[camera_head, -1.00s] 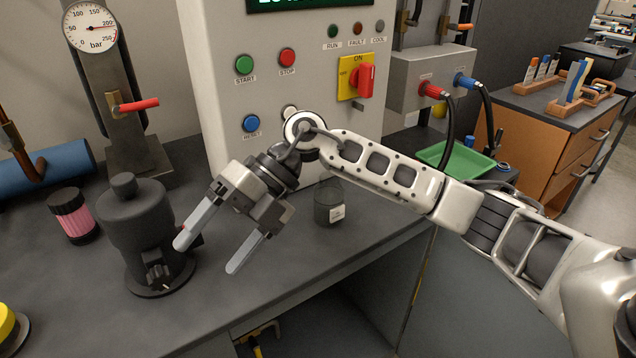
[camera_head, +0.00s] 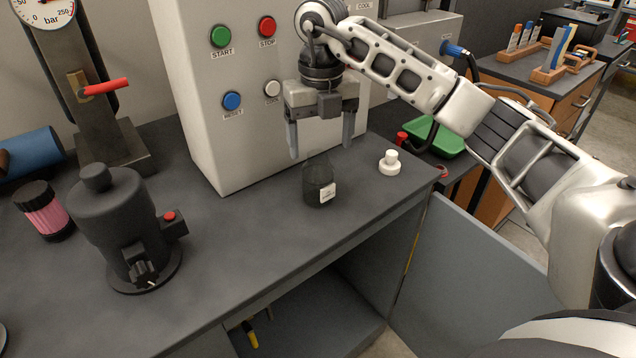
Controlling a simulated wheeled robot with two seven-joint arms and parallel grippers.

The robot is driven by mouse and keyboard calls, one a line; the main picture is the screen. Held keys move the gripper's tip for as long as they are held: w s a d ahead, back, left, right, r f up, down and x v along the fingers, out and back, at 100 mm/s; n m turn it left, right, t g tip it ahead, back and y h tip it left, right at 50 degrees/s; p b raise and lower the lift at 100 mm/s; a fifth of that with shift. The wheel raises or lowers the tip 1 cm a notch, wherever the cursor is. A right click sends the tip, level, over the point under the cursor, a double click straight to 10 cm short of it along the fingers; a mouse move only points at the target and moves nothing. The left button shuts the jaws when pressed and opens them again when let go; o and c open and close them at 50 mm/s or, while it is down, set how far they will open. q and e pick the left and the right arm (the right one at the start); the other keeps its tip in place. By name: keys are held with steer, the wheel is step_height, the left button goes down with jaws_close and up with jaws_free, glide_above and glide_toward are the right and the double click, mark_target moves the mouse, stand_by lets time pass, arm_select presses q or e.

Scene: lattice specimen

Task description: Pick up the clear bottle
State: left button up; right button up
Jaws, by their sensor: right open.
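The clear bottle (camera_head: 318,184) stands upright on the dark bench, in front of the control cabinet. It looks dark and see-through, with a small white label on its right side. My right gripper (camera_head: 321,150) is above and slightly behind it in the picture, fingers pointing down. The fingers are apart, with nothing between them. I cannot tell whether the fingertips touch the bottle's top; they appear to be clear of it. My left gripper is out of view.
A small white capped container (camera_head: 390,163) stands right of the bottle. A dark pump-like device (camera_head: 122,225) and a pink jar (camera_head: 45,212) are at left. The control cabinet (camera_head: 228,150) rises behind. The bench front edge is close; the bench between pump and bottle is clear.

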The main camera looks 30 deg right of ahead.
mark_target(318, 155)
steer(key=shift+s+a+f+p, duration=0.1)
steer(key=shift+a+f+p, duration=0.15)
steer(key=shift+f, duration=1.35)
steer(key=shift+a+f+p, duration=0.15)
steer(key=shift+f+p, duration=0.1)
steer(key=shift+f, duration=1.3)
steer(key=c, duration=1.1)
steer(key=shift+r, duration=0.1)
steer(key=shift+r, duration=0.45)
step_height(318, 155, up, 2)
steer(key=shift+r+b, duration=0.15)
steer(key=shift+b, duration=0.35)
steer(key=shift+s+a+r, duration=0.1)
steer(key=shift+s+r, duration=1.5)
steer(key=shift+s, duration=0.75)
steer(key=shift+s+a+r, duration=0.1)
steer(key=shift+s+r, duration=1.55)
steer(key=shift+s, duration=0.65)
steer(key=shift+s+a+r, duration=0.1)
steer(key=shift+s+r, duration=1.5)
steer(key=shift+s, duration=0.75)
